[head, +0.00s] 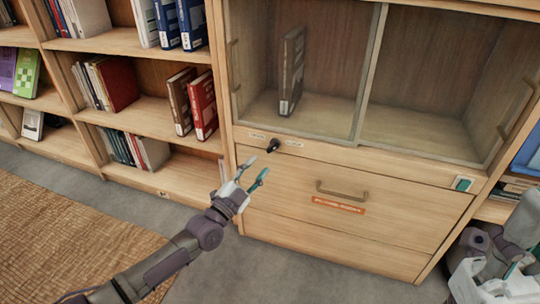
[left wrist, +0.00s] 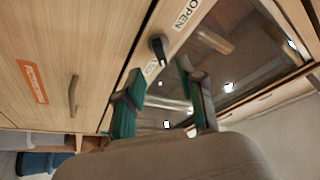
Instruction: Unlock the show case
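The show case (head: 310,148) is a wooden cabinet with sliding glass doors above drawers; a dark book (head: 291,72) stands inside. A small black lock knob (head: 273,145) sits on the strip below the glass, between two small labels. It also shows in the left wrist view (left wrist: 157,47), beside a label (left wrist: 186,14) reading OPEN. My left gripper (head: 255,172) is open and empty, just below and in front of the knob. In the left wrist view its fingers (left wrist: 160,78) are spread, with the knob just beyond their tips. My right gripper (head: 495,272) is partly cut off at the lower right; its fingers are unclear.
A drawer handle (head: 342,190) and an orange label (head: 338,205) are on the front below the lock. Bookshelves (head: 130,102) stand on the left. The grey floor (head: 195,225) in front is clear beside a woven rug (head: 70,240).

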